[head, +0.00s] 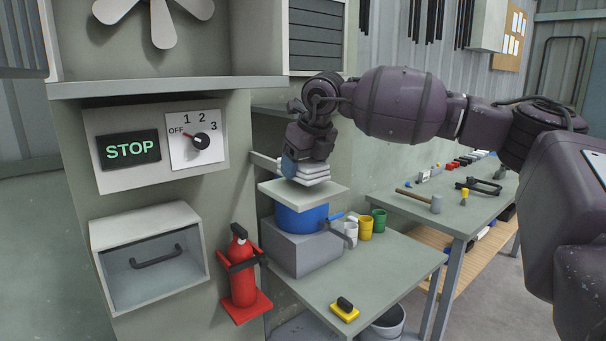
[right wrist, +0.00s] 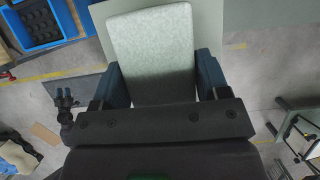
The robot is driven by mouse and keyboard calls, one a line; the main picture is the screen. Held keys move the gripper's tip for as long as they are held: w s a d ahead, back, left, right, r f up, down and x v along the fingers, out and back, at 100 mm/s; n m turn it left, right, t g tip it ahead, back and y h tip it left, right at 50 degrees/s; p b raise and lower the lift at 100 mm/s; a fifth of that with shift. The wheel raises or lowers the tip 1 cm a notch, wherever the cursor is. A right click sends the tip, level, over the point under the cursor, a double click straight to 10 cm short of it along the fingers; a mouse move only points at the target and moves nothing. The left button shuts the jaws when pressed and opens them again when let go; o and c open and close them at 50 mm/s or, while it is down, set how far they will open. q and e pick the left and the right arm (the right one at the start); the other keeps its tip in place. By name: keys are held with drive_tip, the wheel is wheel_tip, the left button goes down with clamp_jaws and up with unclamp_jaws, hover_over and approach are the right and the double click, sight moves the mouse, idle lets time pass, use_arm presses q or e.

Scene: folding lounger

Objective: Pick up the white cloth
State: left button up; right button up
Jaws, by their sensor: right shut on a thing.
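The white cloth (head: 314,174) is a folded stack of pale layers at a small pale shelf (head: 335,191) beside the grey cabinet. In the right wrist view the cloth (right wrist: 152,40) fills the space between the two blue fingers. My right gripper (head: 303,168) points down and is shut on the cloth; its fingers (right wrist: 161,80) lie along the cloth's two sides. The cloth is at or just above the shelf; I cannot tell whether they touch. My left gripper is not in view.
Below the shelf, a blue pot (head: 300,217) stands on a grey box (head: 300,250). Several cups, including a yellow one (head: 365,229), stand beside it.

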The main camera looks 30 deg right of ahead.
drive_tip(key=shift+r, duration=0.65)
drive_tip(key=shift+s+r, duration=0.2)
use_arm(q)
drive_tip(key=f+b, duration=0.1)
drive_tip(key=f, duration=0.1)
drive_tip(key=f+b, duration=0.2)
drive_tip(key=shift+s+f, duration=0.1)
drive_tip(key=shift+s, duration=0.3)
use_arm(e)
drive_tip(key=s+d, duration=0.1)
drive_tip(key=s, duration=1.6)
drive_tip(key=shift+s+d, duration=0.15)
drive_tip(key=shift+s, duration=0.1)
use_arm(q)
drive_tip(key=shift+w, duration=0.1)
